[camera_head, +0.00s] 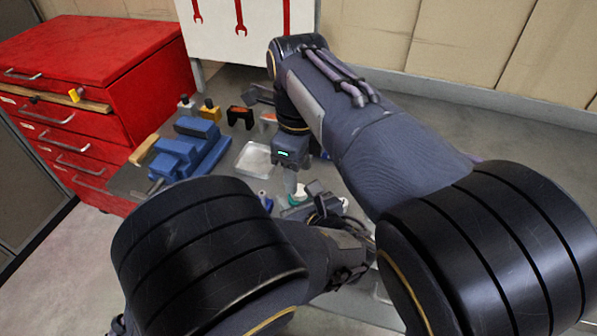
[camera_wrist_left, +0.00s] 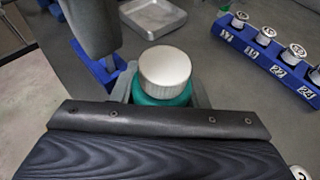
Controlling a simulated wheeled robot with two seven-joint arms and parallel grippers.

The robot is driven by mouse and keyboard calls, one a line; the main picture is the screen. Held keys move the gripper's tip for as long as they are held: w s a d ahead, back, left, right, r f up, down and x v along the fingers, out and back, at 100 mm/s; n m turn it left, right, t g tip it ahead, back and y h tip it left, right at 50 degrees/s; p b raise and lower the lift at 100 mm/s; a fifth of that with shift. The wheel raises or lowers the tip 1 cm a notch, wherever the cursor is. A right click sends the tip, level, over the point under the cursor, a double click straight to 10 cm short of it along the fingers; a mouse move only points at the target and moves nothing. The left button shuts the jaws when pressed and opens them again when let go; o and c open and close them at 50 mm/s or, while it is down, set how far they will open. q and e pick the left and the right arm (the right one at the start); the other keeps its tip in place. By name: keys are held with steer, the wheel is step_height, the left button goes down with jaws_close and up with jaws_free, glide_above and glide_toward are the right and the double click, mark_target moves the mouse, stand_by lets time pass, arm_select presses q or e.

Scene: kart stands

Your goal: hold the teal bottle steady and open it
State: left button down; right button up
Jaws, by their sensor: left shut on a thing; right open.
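The teal bottle (camera_wrist_left: 163,97) stands upright in the left wrist view with a ribbed silver-white cap (camera_wrist_left: 166,66) on top. My left gripper (camera_wrist_left: 161,92) is shut around the bottle just below the cap. In the head view the bottle (camera_head: 299,195) shows only as a small patch of teal and white, and my left gripper is hard to make out there. My right gripper (camera_head: 291,183) is open and points down close beside the bottle. A dark grey part, probably my right gripper, is left of the cap in the left wrist view, apart from it.
A shallow metal tray (camera_head: 253,159) lies behind the bottle. A blue vise (camera_head: 187,150) stands left on the grey bench. A blue rail (camera_wrist_left: 270,58) of sockets lies right of the bottle in the left wrist view. A red drawer cabinet (camera_head: 105,85) stands at the far left.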

arm_select(q)
steer(key=c, duration=0.7)
jaws_free()
steer(key=shift+c, duration=0.2)
